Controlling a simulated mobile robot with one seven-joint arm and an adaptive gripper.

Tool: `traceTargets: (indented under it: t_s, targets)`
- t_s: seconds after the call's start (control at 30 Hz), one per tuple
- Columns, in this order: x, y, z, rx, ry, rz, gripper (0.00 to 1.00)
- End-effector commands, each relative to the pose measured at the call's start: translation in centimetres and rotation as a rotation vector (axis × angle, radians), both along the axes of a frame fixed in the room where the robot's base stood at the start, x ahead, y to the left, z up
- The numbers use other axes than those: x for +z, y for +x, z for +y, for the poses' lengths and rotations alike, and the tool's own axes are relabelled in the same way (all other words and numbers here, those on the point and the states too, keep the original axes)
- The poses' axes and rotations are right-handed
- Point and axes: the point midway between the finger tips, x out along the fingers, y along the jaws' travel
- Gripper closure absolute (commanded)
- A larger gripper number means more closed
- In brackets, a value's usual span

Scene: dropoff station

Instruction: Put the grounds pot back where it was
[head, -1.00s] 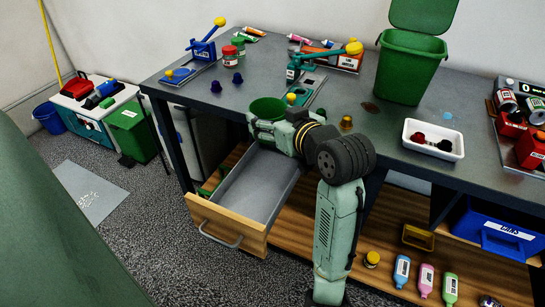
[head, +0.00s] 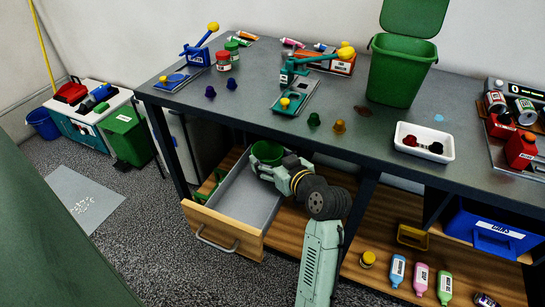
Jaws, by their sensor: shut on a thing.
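The grounds pot (head: 267,151) is a round green pot, open at the top. It is at the back right of the open drawer (head: 229,193), below the level of the tabletop. My gripper (head: 265,168) is shut on the pot from its front right side. The fingers are partly hidden, and I cannot tell whether the pot's base touches the drawer floor. The rest of the drawer's grey inside looks bare.
The table edge (head: 300,138) is just above and behind my gripper. A teal lever press (head: 292,85), coloured pods (head: 339,127), a white tray (head: 424,143) and a green lidded bin (head: 398,70) stand on the table. The lower shelf (head: 375,280) holds several bottles.

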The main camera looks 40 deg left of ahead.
Motion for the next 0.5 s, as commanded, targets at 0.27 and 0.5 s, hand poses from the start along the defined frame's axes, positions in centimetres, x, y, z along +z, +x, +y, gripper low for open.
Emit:
traceTargets:
  t_s: [0.27,0.5]
  targets:
    - [-1.2,0.6,0.2,0.001,0.000,0.001,0.76]
    - [-1.6,0.6,0.2,0.001,0.000,0.001,0.76]
